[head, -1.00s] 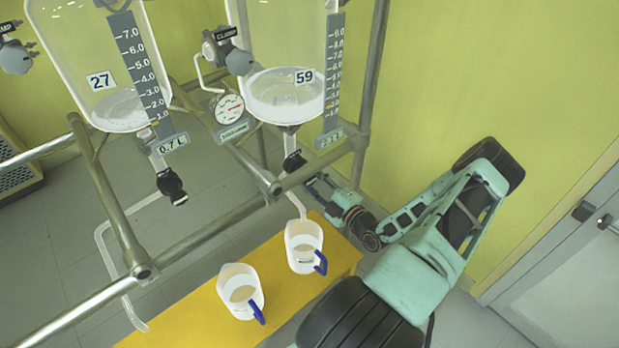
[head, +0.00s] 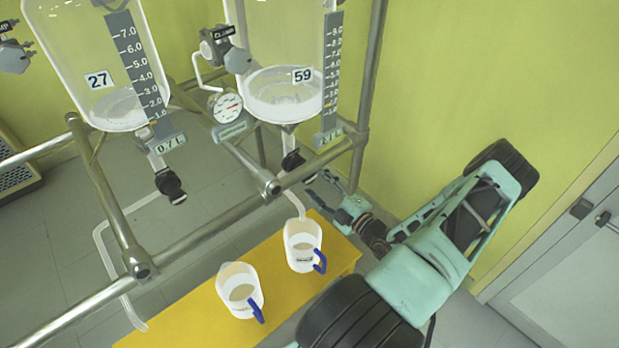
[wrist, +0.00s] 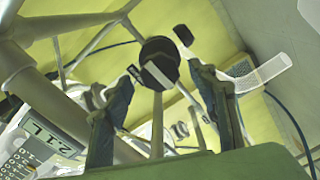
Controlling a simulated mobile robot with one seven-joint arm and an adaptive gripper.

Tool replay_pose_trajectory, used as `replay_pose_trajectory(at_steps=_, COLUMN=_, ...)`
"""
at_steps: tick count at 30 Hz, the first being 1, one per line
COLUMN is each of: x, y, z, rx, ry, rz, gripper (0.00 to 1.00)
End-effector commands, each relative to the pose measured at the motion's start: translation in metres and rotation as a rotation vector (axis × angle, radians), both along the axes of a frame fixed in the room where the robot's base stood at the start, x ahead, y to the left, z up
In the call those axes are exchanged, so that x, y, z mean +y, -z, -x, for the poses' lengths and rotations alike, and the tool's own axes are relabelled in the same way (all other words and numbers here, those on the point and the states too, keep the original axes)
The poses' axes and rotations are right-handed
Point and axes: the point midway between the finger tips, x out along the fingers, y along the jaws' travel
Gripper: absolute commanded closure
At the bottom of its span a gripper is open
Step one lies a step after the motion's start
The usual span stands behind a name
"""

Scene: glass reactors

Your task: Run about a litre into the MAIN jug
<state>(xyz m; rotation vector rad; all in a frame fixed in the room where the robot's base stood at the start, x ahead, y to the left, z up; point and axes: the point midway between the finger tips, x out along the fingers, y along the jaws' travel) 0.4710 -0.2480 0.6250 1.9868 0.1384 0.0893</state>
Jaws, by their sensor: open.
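Reactor 59 (head: 285,95) holds some clear liquid low down; a black-handled outlet valve (head: 293,162) sits below it. A white tube leads from there to the right jug (head: 302,255). This jug has a blue handle, some liquid and a small label I cannot read. A similar left jug (head: 240,294) also holds some liquid. I cannot tell which is MAIN. My gripper (head: 318,189) is open and empty, right of the valve and apart from it. In the wrist view a black round knob (wrist: 158,62) shows beyond and between the open fingers (wrist: 163,85).
Reactor 27 (head: 120,100) with its own black valve (head: 170,184) stands left. Metal frame rails (head: 215,228) cross in front of the reactors. Both jugs stand on a yellow bench (head: 200,318). The green wall is close on the right.

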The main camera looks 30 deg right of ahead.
Motion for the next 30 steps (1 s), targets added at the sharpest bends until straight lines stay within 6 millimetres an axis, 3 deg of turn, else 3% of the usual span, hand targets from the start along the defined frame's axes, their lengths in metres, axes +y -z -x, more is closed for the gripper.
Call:
replay_pose_trajectory(at_steps=6, x=-0.008, y=0.0, z=0.047, rx=0.003, ry=0.003, rz=0.0, gripper=0.47)
replay_pose_trajectory(at_steps=12, x=-0.01, y=0.0, z=0.073, rx=0.001, ry=0.0, rz=-0.001, gripper=0.47)
replay_pose_trajectory(at_steps=30, x=-0.011, y=0.0, z=0.08, rx=0.001, ry=0.0, rz=0.0, gripper=0.47)
